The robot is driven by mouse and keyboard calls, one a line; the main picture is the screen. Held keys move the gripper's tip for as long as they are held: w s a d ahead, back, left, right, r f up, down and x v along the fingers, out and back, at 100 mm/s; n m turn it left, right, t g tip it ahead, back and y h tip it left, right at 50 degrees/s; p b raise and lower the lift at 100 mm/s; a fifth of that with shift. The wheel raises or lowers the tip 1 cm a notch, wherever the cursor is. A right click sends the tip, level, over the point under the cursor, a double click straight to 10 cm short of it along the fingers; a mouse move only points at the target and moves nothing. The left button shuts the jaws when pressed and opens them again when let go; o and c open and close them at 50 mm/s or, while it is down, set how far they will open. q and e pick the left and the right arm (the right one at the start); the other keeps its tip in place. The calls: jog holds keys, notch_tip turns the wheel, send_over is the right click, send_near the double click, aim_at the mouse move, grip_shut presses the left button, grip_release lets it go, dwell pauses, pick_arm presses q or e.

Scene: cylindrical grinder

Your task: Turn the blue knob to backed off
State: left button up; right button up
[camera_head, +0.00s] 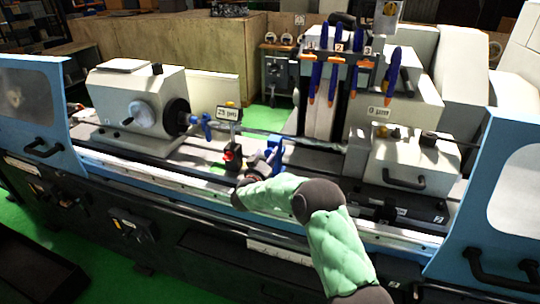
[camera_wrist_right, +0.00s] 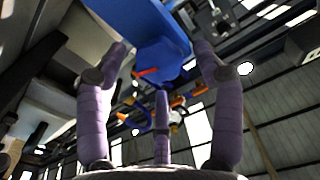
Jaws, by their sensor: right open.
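A blue fixture (camera_head: 268,158) stands on the grinder's bed near the middle of the head view, just beyond the end of my right arm. I cannot tell its knob apart from the rest there. In the right wrist view a large blue part (camera_wrist_right: 160,58) with a faceted end lies beyond and between the fingertips. My right gripper (camera_wrist_right: 162,47) has its purple fingers spread, with nothing visibly gripped. I cannot tell whether it touches the blue part. In the head view, the right gripper (camera_head: 251,180) is small and partly hidden by my green arm. My left gripper is not in view.
A red-and-black device (camera_head: 232,155) stands left of the blue fixture. The headstock (camera_head: 140,100) with a blue clamp (camera_head: 206,124) is at the left; another white unit (camera_head: 413,160) is at the right. Blue-and-orange hanging tools (camera_head: 333,78) are behind. Blue doors (camera_head: 30,105) flank the bed.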

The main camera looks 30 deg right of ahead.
jog(key=shift+x, duration=1.25)
jog(key=c, duration=1.1)
jog(key=shift+c, duration=0.2)
jog(key=shift+r, duration=0.2)
jog(key=shift+n+p, duration=0.3)
